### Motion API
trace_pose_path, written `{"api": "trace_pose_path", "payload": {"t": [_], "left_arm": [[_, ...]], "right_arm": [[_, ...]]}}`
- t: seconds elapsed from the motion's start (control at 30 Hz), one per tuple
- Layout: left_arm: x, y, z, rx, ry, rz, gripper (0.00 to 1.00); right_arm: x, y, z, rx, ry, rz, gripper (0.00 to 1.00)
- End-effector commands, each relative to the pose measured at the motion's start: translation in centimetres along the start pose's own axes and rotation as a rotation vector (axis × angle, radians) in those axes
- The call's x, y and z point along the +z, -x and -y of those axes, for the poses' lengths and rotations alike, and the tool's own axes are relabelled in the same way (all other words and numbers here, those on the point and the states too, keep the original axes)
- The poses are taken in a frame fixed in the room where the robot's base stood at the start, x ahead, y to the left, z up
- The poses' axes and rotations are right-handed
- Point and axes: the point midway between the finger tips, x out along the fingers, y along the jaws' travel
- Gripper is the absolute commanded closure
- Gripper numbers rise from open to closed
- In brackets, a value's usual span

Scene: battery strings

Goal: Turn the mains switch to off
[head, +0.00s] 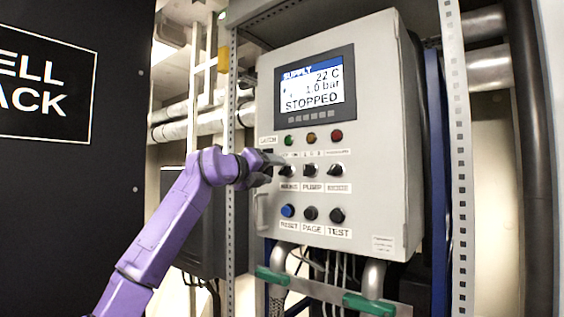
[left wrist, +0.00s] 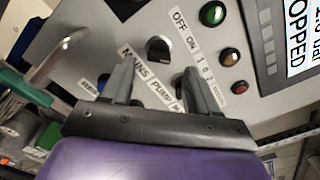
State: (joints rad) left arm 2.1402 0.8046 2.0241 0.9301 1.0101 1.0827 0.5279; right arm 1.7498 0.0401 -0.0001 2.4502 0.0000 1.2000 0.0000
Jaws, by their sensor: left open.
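The mains switch is a black rotary knob (head: 287,171) on the grey control panel, above the MAINS label (head: 288,187). In the left wrist view the mains switch (left wrist: 158,48) shows between the MAINS label and an OFF/ON label (left wrist: 184,29). I cannot tell which way its pointer is turned. My left gripper (head: 277,165) is at the panel's left side, right by the switch. In the left wrist view my left gripper (left wrist: 156,72) is open, with the knob just ahead of the gap between its fingers. I cannot tell whether they touch it. My right gripper is not seen.
The pump knob (head: 310,170) and another knob (head: 336,170) sit to the right in the same row. Three lamps and a display (head: 314,86) reading STOPPED are above. A panel handle (head: 262,212) stands at lower left.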

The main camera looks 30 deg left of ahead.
Motion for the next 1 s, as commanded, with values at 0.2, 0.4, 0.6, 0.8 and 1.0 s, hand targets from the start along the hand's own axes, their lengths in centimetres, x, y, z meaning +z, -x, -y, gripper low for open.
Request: {"api": "trace_pose_path", "payload": {"t": [0.2, 0.4, 0.6, 0.8, 1.0], "left_arm": [[0.1, -3.8, 0.4, 0.0, 0.0, -0.003, 0.4], [-0.2, -4.5, 0.2, -0.003, -0.002, -0.003, 0.4], [-0.3, -4.5, 0.2, -0.003, -0.002, -0.003, 0.6], [-0.3, -4.5, 0.2, -0.003, -0.002, -0.003, 0.96], [-0.3, -4.5, 0.2, -0.002, 0.016, -0.003, 0.96]], "right_arm": [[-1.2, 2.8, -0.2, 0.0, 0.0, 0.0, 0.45], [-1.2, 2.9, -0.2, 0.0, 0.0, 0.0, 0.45], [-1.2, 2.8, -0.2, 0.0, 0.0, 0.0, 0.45], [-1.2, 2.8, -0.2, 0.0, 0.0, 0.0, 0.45], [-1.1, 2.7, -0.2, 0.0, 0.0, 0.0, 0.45]]}}
